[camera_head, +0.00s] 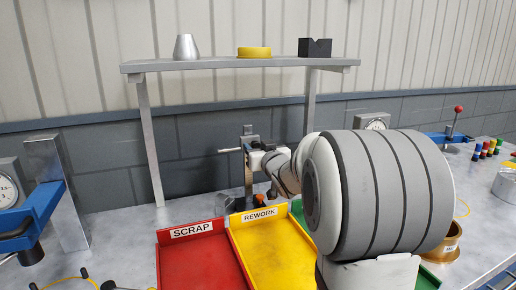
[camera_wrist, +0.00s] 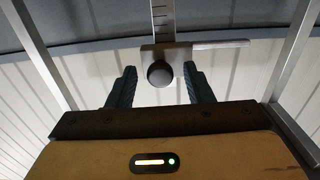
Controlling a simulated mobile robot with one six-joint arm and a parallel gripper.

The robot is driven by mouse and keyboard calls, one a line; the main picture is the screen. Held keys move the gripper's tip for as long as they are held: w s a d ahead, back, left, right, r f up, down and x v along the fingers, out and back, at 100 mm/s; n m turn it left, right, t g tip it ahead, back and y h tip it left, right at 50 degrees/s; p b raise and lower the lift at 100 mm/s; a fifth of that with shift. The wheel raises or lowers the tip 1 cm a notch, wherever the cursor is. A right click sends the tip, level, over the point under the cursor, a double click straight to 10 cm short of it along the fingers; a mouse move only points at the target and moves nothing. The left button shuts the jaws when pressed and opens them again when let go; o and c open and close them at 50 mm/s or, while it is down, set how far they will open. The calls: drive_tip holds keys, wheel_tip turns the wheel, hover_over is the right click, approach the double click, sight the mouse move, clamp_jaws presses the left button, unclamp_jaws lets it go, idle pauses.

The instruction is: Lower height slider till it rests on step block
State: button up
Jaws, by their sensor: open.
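The height slider (camera_wrist: 178,55) is a grey block with a round dark knob (camera_wrist: 160,74) and a thin arm pointing right in the wrist view. It sits on an upright ruled scale (camera_wrist: 163,20). In the head view the height gauge (camera_head: 248,133) stands behind the yellow tray, its thin arm (camera_head: 230,151) pointing left. My gripper (camera_wrist: 159,70) is open, with one finger on each side of the knob. A gap shows between each finger and the knob. I cannot make out the step block in either view; my arm hides part of the area around the gauge.
Red SCRAP (camera_head: 200,232) and yellow REWORK (camera_head: 259,212) trays lie in front of the gauge. A shelf (camera_head: 215,63) on legs stands over it, carrying a cone, a yellow ring and a dark V-block. A blue fixture (camera_head: 40,208) stands at left.

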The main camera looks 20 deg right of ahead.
drive_tip(key=shift+c, duration=0.6)
clamp_jaws()
drive_tip(key=shift+f, duration=0.15)
wheel_tip(320, 180, down, 11)
drive_tip(key=b, duration=1)
drive_tip(key=shift+o, duration=0.6)
unclamp_jaws()
